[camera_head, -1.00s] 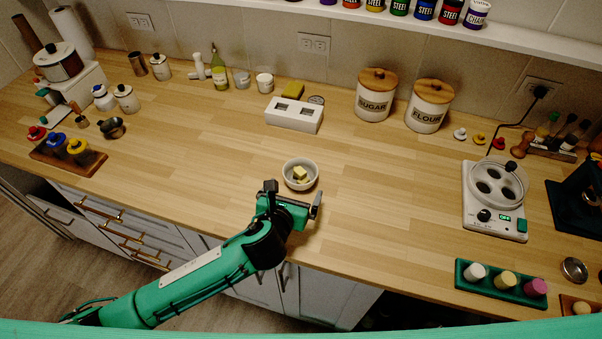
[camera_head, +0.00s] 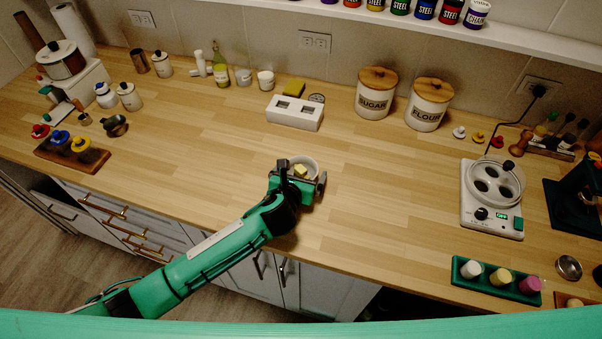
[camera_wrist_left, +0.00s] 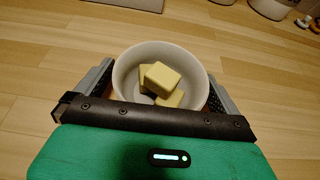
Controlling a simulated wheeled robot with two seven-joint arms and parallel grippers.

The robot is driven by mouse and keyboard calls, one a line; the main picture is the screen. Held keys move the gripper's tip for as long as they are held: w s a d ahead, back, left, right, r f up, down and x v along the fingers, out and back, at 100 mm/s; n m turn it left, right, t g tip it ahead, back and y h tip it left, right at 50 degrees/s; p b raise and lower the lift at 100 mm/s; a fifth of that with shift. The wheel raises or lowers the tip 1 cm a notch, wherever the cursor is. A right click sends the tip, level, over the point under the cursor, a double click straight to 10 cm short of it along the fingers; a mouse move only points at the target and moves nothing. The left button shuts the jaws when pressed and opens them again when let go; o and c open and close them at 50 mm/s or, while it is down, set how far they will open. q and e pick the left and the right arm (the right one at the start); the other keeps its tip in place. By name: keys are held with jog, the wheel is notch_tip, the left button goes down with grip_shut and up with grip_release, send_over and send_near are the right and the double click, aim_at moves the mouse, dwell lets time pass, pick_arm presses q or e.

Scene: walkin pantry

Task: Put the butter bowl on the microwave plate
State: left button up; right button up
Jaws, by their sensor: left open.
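The butter bowl (camera_head: 313,163), a small pale round bowl with yellow butter cubes (camera_head: 300,170), stands on the wooden counter near the front middle. My left gripper (camera_head: 303,177) is at the bowl and partly covers it. In the left wrist view the bowl (camera_wrist_left: 197,72) sits between the open fingers, one on each side; I cannot tell whether they touch it. A white appliance (camera_head: 487,220) with a round, clear-rimmed plate (camera_head: 497,183) on top stands at the right; I cannot tell if this is the microwave plate. My right gripper is out of view.
The sugar (camera_head: 374,94) and flour (camera_head: 428,105) canisters stand at the back. A green tray with three cylinders (camera_head: 496,281) lies at the front right. The counter between bowl and appliance is clear.

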pick_arm(q)
jog(key=c, duration=1.1)
jog(key=shift+c, duration=0.2)
